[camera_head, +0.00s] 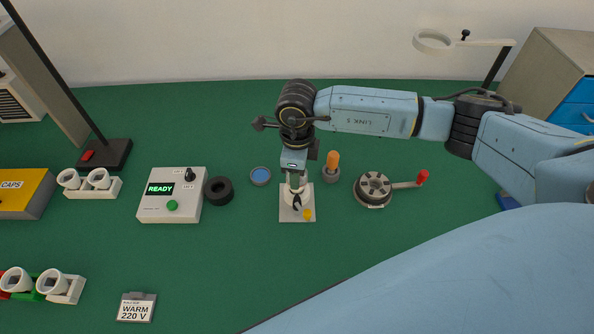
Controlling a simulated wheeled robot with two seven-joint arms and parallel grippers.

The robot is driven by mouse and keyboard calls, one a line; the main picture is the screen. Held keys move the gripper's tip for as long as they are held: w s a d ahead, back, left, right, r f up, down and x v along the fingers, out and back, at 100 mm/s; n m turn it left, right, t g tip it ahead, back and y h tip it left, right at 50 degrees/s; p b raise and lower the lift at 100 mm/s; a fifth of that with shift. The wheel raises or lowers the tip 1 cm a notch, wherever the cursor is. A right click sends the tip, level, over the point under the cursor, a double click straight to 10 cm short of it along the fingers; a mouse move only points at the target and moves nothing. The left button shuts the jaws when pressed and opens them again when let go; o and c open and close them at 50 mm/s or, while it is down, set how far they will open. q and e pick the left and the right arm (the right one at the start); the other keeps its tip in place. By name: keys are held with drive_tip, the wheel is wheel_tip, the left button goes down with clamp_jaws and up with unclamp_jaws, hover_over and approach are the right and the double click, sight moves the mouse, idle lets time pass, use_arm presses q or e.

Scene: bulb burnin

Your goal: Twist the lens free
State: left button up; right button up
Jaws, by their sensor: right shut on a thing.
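A white square base (285,215) with a raised white part (287,205) on it lies on the green table near the middle. My right gripper (297,198) reaches down onto this base from above and is shut on the white part. The gripper hides most of what it holds, so I cannot tell whether this is the lens. A small yellow piece (308,214) shows at the base's front right corner. A small grey ring with a blue face (260,176) lies left of the base, apart from the gripper. My left gripper is not in view.
A grey cup with an orange-topped item (332,164) stands close right of the gripper, with a red-handled round device (374,188) beyond. A black ring (219,190) and a white box reading READY (172,205) are left.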

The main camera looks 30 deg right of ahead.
drive_tip(key=shift+n, duration=0.5)
drive_tip(key=o, duration=1)
wheel_tip(320, 180, up, 13)
drive_tip(key=shift+r, duration=0.2)
